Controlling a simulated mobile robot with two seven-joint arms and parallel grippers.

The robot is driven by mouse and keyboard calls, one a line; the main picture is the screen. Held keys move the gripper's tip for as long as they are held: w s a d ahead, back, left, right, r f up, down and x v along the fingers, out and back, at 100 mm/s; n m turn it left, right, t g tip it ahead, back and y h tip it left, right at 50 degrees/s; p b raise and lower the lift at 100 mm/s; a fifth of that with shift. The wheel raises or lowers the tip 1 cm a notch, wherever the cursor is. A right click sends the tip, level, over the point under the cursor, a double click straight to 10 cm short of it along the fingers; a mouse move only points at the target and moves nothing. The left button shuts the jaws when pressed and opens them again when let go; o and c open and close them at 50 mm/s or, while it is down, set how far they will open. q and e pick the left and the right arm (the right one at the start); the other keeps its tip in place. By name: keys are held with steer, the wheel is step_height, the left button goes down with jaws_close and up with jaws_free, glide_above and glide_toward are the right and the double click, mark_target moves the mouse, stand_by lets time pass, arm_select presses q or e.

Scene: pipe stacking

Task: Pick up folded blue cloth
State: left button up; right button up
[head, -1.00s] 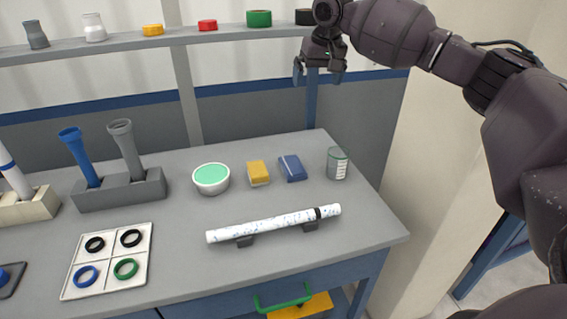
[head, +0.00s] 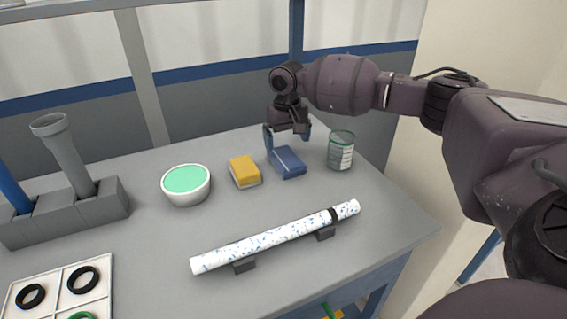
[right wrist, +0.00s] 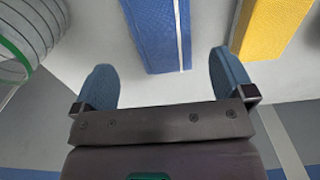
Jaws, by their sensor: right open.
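The folded blue cloth (head: 288,163), with a pale stripe, lies on the grey table between a yellow sponge and a glass jar. In the right wrist view the cloth (right wrist: 155,32) is ahead of the fingers, its near end roughly between their lines. My right gripper (head: 287,139) is open, just above and behind the cloth in the head view. Its two blue fingers (right wrist: 160,84) are spread wide with nothing between them in the right wrist view. My left gripper is not in view.
The yellow sponge (head: 245,172) is just left of the cloth, and the glass jar (head: 341,150) just right. A bowl with green contents (head: 186,184) stands farther left. A speckled white pipe (head: 275,238) rests on supports in front. A shelf post (head: 297,40) rises behind.

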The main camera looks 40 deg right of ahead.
mark_target(286, 157)
step_height(286, 157, down, 2)
steer(key=shift+f, duration=0.1)
step_height(286, 157, down, 4)
steer(key=shift+a+f+b, duration=0.15)
steer(key=shift+f+b, duration=0.1)
steer(key=shift+b, duration=0.75)
steer(key=shift+f, duration=0.1)
steer(key=shift+r, duration=0.2)
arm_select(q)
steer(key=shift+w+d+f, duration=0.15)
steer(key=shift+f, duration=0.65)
arm_select(e)
steer(key=c, duration=0.9)
steer(key=shift+c, duration=0.2)
arm_select(q)
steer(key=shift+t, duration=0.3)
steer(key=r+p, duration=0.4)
steer(key=p, duration=0.1)
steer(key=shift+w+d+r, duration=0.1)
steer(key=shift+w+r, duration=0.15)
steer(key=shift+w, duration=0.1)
arm_select(e)
step_height(286, 157, up, 20)
